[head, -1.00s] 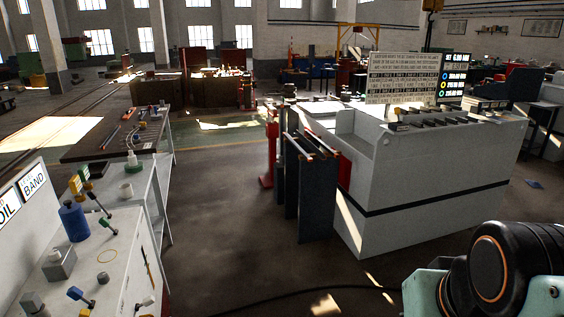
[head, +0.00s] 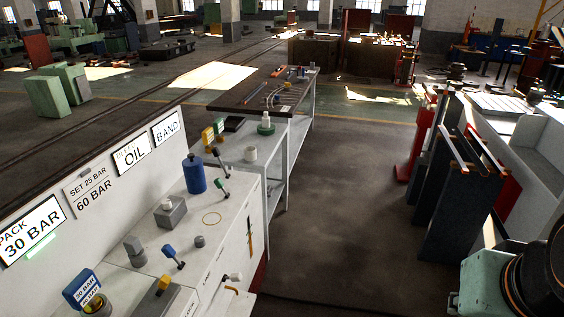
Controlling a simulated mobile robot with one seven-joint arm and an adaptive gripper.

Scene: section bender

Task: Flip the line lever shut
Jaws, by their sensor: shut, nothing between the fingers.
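Several small levers stand on the light bench at the left in the head view, and I cannot tell which is the line lever. One has a dark stem and a green end (head: 223,195). One has a blue head (head: 169,252) and leans over. One has a pale knob (head: 234,277) at the bench's front edge. A yellow-topped piece (head: 163,284) sits near the bottom. My gripper is out of view; only part of my arm shows at the lower right.
Signs reading OIL (head: 133,153) and 30 BAR (head: 31,231) stand behind. Dark upright panels (head: 460,205) stand right; the floor between (head: 345,230) is clear.

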